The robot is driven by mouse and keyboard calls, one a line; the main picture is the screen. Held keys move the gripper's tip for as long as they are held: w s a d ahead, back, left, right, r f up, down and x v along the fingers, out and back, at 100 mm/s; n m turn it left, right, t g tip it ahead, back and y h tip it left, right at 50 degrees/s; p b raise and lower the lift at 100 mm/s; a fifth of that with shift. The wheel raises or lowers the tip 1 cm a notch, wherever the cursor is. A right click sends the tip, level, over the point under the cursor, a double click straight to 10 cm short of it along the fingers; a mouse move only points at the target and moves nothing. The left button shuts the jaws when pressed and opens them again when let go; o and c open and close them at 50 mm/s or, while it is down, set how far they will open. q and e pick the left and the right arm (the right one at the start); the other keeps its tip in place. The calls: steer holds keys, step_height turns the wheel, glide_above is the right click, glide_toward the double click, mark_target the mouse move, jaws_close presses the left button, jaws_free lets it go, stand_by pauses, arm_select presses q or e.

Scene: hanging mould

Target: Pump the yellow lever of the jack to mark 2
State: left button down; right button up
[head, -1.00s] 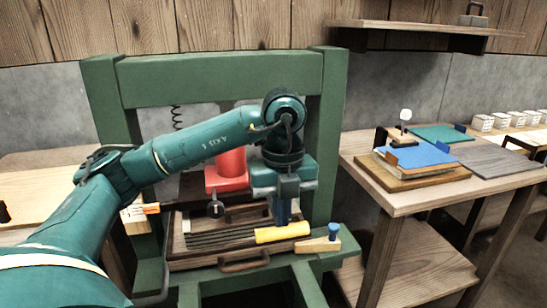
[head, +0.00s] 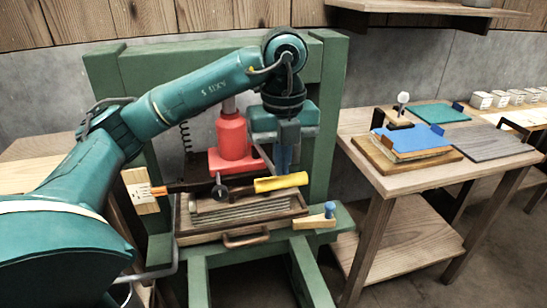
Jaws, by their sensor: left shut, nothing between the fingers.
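The jack (head: 232,136) is a red body standing in a green frame. Its lever is a dark bar with a yellow grip (head: 281,183), lying roughly level and slightly raised at the right end, above the mould tray. My left gripper (head: 284,172) points down with its blue fingers shut and empty. Its tips are at the upper edge of the yellow grip; whether they touch it or are just behind it I cannot tell. A pale marked plate (head: 140,190) with an orange pointer is at the left; its marks are too small to read. My right gripper is not in view.
The wooden mould tray (head: 240,217) with grey ribs lies below the lever. A small wooden block with a blue knob (head: 316,220) is right of it. The green frame's right post (head: 326,120) stands close to my left gripper. A side table (head: 440,170) holds boards and blocks.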

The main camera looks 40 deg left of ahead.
mark_target(281, 181)
arm_select(q)
steer(key=shift+f+b, duration=0.3)
steer(key=shift+f, duration=0.2)
step_height(281, 181, down, 3)
steer(key=shift+r+b, duration=0.1)
steer(key=shift+b, duration=1)
step_height(281, 181, down, 11)
steer(key=b, duration=0.8)
step_height(281, 181, up, 10)
steer(key=p, duration=0.8)
steer(key=shift+f, duration=0.25)
step_height(281, 181, up, 5)
steer(key=p, duration=0.3)
steer(key=shift+p, duration=0.4)
steer(key=shift+r, duration=0.3)
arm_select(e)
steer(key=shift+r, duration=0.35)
